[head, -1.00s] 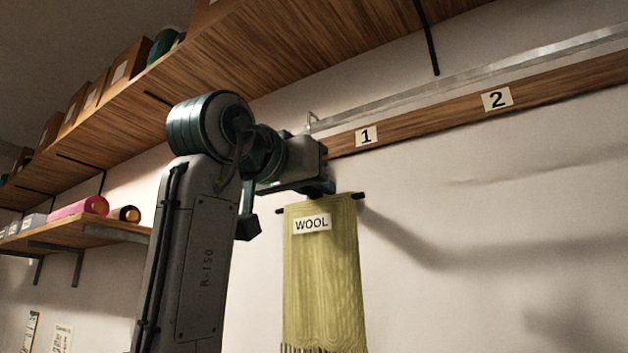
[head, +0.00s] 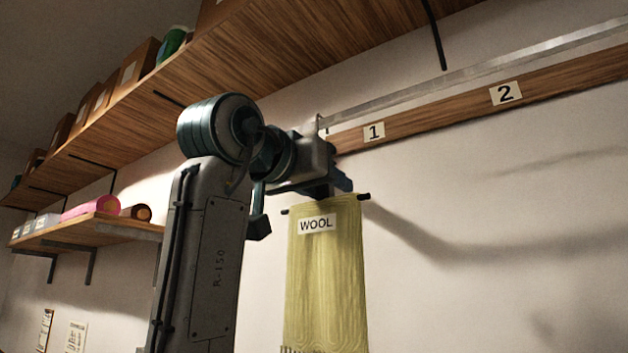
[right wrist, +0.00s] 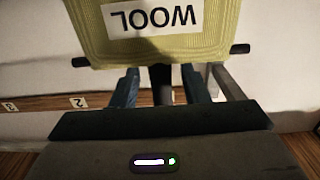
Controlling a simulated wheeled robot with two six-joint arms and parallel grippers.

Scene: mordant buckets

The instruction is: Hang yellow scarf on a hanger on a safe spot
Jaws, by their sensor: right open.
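The yellow scarf (head: 326,275), labelled WOOL, hangs straight down from a dark hanger (head: 364,196) near the wall, below sign 1. My right gripper (head: 330,186) is just above the scarf's top edge. In the right wrist view its fingers (right wrist: 165,85) are spread apart, one on each side of the hanger's dark stem, and the scarf (right wrist: 205,45) shows upside down beyond them. The metal rail (head: 470,75) runs along the wall above the signs. A small hook shape shows at its near left end. The gripper hides how the hanger meets the rail. My left gripper is out of view.
A wooden board (head: 440,115) under the rail carries sign 1 (head: 374,132) and sign 2 (head: 505,93). A high wooden shelf (head: 270,75) with boxes overhangs. A lower shelf (head: 100,230) holds pink and brown rolls. The rail right of sign 1 is bare.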

